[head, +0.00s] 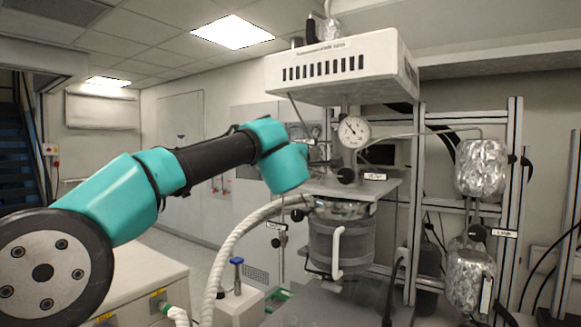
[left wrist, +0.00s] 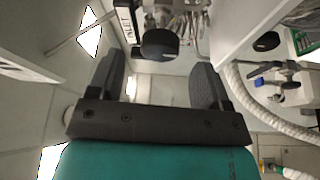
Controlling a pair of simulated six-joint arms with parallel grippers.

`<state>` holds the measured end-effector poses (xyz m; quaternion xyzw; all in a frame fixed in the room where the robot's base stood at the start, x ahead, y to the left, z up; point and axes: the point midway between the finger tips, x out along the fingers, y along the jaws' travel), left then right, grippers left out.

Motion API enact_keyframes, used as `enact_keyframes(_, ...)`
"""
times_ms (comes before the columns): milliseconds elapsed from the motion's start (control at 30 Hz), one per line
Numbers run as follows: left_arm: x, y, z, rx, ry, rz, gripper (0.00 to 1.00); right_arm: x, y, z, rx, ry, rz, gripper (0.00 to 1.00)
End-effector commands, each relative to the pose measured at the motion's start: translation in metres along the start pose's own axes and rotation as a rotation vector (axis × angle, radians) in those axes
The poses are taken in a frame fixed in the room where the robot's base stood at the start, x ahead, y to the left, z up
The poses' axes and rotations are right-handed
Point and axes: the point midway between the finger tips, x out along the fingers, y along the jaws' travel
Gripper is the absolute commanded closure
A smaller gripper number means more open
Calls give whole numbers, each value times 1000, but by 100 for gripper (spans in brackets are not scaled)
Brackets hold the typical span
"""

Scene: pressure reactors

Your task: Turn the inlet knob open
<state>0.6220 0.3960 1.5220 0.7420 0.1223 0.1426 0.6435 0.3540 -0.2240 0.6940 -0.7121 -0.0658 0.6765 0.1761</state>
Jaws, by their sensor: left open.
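The inlet knob (left wrist: 160,45) is a round black knob beside a white label (left wrist: 127,24) reading INLET in the left wrist view. My left gripper (left wrist: 158,72) is open, with one dark finger on each side of the line to the knob. The knob sits between or just beyond the fingertips; I cannot tell the exact depth, and no finger visibly touches it. In the head view my teal left wrist reaches to the reactor's upper left and hides most of the gripper. I cannot make out the inlet knob there. My right gripper is not in view.
Around the reactor vessel (head: 340,240) are a pressure gauge (head: 354,131), a black knob (head: 346,176) by a label, and a lower black knob (head: 297,215). A white box (head: 340,68) overhangs above. A pale ribbed hose (head: 232,250) curves below my arm.

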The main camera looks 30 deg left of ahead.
Motion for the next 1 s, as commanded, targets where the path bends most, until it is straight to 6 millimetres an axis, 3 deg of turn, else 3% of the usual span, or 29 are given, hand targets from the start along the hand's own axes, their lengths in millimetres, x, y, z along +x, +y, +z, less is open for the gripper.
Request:
enact_keyframes(400, -80, 1, 0, -1, -3, 3, 28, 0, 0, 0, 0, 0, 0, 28)
enact_keyframes(600, -111, 1, 0, 0, -2, 3, 28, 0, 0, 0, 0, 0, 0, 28)
enact_keyframes(1000, -123, 0, 0, 0, 0, 1, 28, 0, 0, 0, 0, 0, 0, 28)
